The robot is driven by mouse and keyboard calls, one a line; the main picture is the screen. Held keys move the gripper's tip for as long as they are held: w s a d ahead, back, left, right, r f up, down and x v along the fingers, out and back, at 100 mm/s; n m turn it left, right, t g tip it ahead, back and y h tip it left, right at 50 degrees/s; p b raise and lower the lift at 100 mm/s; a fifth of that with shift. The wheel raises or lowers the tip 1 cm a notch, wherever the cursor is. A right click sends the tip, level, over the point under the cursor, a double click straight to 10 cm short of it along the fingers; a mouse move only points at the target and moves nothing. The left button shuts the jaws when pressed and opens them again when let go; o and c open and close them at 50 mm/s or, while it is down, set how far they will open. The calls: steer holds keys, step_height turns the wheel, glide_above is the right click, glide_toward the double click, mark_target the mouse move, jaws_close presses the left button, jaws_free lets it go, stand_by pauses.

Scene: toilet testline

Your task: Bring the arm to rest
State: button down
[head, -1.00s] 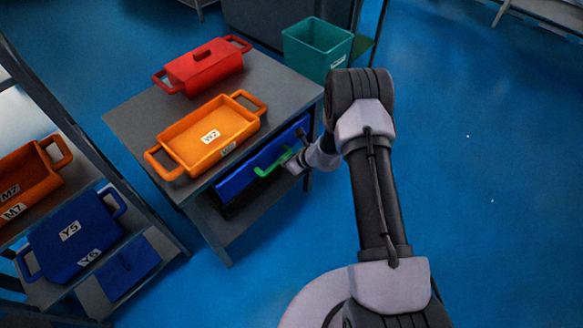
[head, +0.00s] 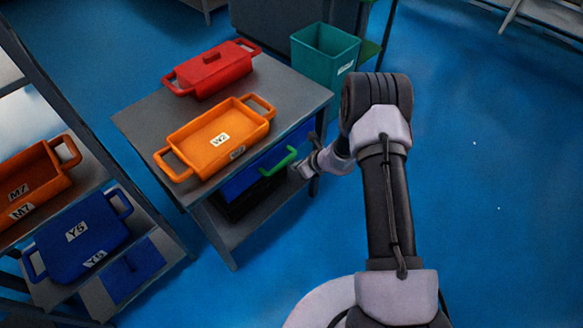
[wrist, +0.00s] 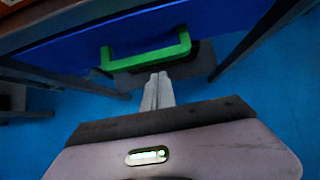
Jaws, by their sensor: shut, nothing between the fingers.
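My gripper (head: 303,170) is beside the table's front, just right of the green handle (head: 279,161) of the blue drawer (head: 240,181). In the wrist view my gripper's fingers (wrist: 157,88) are together and empty. The green handle (wrist: 147,56) is beyond the fingertips there, on the blue drawer front (wrist: 80,48); the fingers look apart from it. My arm reaches out from the lower right of the head view and bends down at its elbow.
On the grey table (head: 146,124) are an orange tray marked W2 (head: 213,142) and a red lidded container (head: 209,70). A teal bin (head: 325,54) stands behind. A rack at left holds an orange bin (head: 35,183) and a blue one (head: 77,238). The floor at right is clear.

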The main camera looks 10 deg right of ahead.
steer(key=s+p+v, duration=0.1)
steer(key=p+v, duration=0.2)
steer(key=v, duration=0.8)
steer(key=s+a+r+n+y+b, duration=0.1)
steer(key=s+a+r+n, duration=0.2)
steer(key=r, duration=0.5)
steer(key=a+r+n, duration=0.3)
steer(key=r+n, duration=0.1)
steer(key=r, duration=0.3)
steer(key=s+a+r+n+y+b, duration=0.1)
steer(key=s+a+r+n, duration=0.2)
steer(key=r, duration=0.5)
steer(key=s+a+r+n+g+h, duration=0.1)
steer(key=s+a+r+n+g, duration=0.1)
steer(key=s+r+n, duration=0.85)
steer(key=s+d+f+n+t+h+b, duration=0.1)
steer(key=s+d+n+h, duration=0.2)
steer(key=s, duration=0.9)
steer(key=shift+d+n+h+b, duration=0.3)
steer(key=shift+d+n, duration=0.15)
steer(key=shift+d, duration=0.2)
